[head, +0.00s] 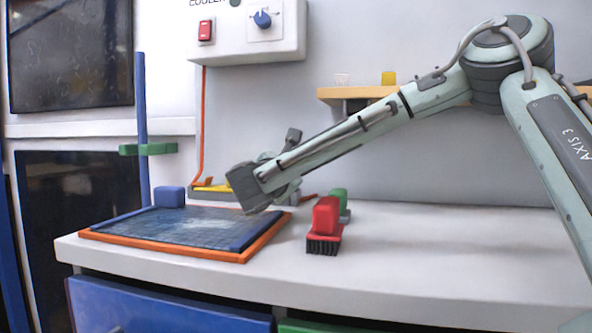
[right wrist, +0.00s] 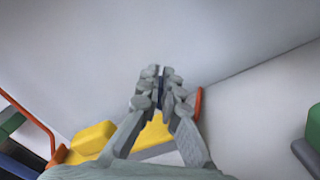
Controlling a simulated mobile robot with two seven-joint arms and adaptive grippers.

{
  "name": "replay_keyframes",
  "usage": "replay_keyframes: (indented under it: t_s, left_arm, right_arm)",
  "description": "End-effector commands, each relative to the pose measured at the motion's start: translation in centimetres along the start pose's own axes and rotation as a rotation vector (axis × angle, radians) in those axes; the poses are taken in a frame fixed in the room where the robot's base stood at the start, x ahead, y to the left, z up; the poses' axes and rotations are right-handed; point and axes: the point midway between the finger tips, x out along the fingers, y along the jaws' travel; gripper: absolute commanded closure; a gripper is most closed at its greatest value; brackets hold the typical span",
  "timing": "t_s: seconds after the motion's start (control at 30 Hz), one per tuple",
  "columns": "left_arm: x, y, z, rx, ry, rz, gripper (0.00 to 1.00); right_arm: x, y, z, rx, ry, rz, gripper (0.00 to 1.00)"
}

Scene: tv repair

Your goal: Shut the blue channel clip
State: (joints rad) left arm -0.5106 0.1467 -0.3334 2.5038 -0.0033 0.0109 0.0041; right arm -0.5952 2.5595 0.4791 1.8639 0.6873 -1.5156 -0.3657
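My right arm reaches in from the right in the head view, and its hand is over the back of the bench, mostly hidden behind the wrist. In the right wrist view my right gripper (right wrist: 164,84) has its fingers drawn close together. A narrow dark blue piece (right wrist: 161,87), which looks like the blue channel clip, shows between them. The clip is mostly covered by the fingers, so its angle cannot be told. A grey channel with a yellow part (head: 214,187) lies at the back of the bench; the yellow part (right wrist: 94,141) also shows in the right wrist view. My left gripper is not in view.
An orange-framed dark panel (head: 101,235) lies on the bench left of a red brush (head: 325,222) and a green object (head: 338,198). A blue post with a green collar (head: 148,149) stands at the left. The bench's right side (head: 450,255) is clear.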

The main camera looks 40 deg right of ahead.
Motion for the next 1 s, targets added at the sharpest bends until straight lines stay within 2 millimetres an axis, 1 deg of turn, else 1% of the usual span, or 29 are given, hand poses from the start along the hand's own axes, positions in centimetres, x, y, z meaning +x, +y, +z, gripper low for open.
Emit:
replay_keyframes:
  t_s: [0.03, 0.47, 0.67, 1.0]
  left_arm:
    - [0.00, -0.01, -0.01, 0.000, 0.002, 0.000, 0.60]
    - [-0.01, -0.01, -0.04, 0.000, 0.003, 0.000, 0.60]
    - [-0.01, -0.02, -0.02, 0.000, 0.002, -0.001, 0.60]
    - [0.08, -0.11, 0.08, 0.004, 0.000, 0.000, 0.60]
  right_arm:
    - [-0.10, -0.04, -0.24, -0.010, 0.005, 0.000, 1.00]
    - [-0.12, -0.03, -0.33, -0.023, 0.006, -0.001, 1.00]
    - [-0.09, -0.02, -0.27, -0.022, 0.004, 0.000, 0.75]
    - [-0.28, 0.04, -0.18, -0.020, 0.003, 0.000, 0.74]
